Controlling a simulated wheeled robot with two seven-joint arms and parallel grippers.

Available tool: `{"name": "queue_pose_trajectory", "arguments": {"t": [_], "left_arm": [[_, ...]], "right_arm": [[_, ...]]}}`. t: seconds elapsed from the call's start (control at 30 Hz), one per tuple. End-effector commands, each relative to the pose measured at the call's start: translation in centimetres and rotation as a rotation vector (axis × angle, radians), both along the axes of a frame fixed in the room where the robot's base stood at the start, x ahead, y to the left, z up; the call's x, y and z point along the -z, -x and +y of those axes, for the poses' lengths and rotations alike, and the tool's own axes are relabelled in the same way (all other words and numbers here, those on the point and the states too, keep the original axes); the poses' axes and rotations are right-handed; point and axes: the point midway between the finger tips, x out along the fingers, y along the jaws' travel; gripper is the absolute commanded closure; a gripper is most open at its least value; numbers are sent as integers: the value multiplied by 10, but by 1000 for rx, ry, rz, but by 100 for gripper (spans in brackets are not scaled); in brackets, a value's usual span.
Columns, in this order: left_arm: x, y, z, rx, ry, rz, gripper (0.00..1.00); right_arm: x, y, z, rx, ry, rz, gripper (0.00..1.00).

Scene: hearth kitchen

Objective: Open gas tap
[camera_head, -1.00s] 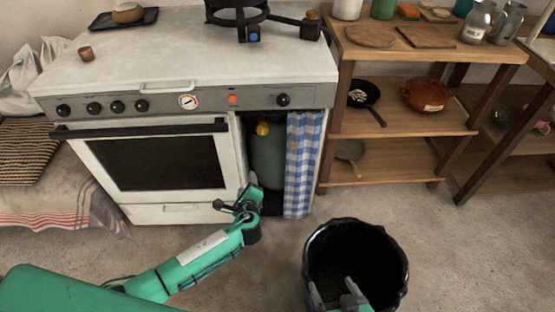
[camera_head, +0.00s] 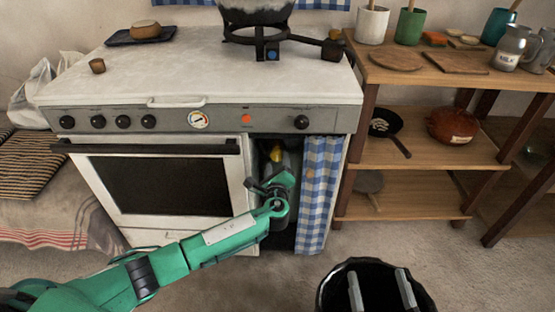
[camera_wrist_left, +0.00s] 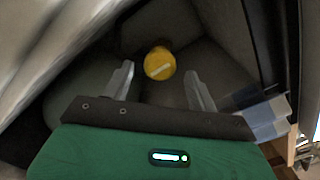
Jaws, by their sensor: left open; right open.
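The yellow gas tap (camera_head: 276,155) sits on top of the gas cylinder in the open compartment at the right of the stove (camera_head: 150,185). In the left wrist view the tap knob (camera_wrist_left: 160,64) has a pale bar across its face, slanting up to the right. My left gripper (camera_head: 264,182) is at the compartment opening, just below the tap in the head view. Its open fingers are on either side of the knob in the wrist view, apart from it. The cylinder is mostly hidden by my gripper. My right gripper (camera_head: 380,280) is open and empty over the black bin.
A blue-and-white checked curtain (camera_head: 319,195) hangs at the compartment's right side; its edge shows close by in the wrist view (camera_wrist_left: 268,118). The oven door stands left of the opening. The black bin (camera_head: 345,272) is on the floor, and wooden shelves (camera_head: 415,200) stand to the right.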

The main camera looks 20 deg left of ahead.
Motion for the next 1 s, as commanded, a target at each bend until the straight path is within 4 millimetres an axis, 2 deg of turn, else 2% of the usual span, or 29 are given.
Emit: {"name": "queue_pose_trajectory", "arguments": {"t": [0.1, 0.3, 0.67, 0.9, 1.0], "left_arm": [[1, -19, 6, -1, -1, 0, 41], [1, -36, 10, 0, 0, 0, 41], [0, -39, 11, 0, 0, 1, 41], [0, -39, 11, 0, 0, 1, 86], [1, -39, 11, 0, 1, 1, 86]], "right_arm": [[-17, -5, -5, 18, -23, -94, 17], [-36, -7, -11, 35, -46, -189, 17], [-41, -7, -12, 39, -51, -213, 17], [-41, -7, -12, 39, -51, -212, 17], [-40, -7, -12, 39, -49, -211, 17]]}}
